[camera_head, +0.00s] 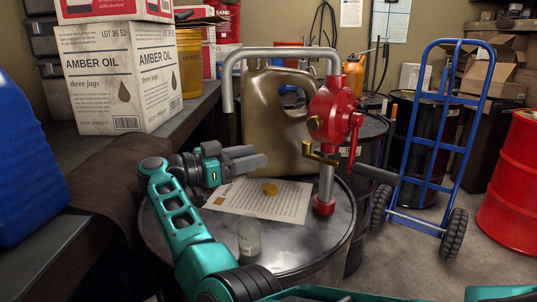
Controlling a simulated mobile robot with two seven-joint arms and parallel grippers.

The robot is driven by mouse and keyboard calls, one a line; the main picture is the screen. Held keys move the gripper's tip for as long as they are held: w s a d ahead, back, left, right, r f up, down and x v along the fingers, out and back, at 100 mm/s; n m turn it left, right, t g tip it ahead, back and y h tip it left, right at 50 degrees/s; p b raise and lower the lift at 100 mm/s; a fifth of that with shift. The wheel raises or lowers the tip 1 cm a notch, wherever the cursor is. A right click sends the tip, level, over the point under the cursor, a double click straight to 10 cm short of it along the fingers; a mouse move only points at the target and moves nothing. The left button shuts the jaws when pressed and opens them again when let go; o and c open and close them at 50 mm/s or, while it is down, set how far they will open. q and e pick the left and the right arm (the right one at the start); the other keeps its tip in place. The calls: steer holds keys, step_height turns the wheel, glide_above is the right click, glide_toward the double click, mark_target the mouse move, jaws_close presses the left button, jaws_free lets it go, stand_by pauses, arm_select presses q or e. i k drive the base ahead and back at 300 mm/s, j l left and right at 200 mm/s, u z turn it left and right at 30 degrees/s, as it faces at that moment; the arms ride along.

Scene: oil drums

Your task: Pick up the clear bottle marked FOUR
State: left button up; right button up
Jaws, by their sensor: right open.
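A small clear bottle (249,238) stands upright on the near part of the dark drum top (300,262). Its marking is too small to read. My right gripper (258,159) is open, beyond and above the bottle, over the far left part of the drum top. Its fingers point right, toward the tan jug, and the bottle is apart from it. My right arm bends around the left side of the bottle. My left gripper is not in view.
A printed sheet (292,207) with a small amber object (270,189) lies behind the bottle. A red hand pump (332,105) rises at the drum's right. A large tan jug (258,125) stands behind. Boxes (120,75) and a blue container (25,160) are left.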

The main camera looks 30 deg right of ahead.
mark_target(249, 229)
steer(key=k, duration=1)
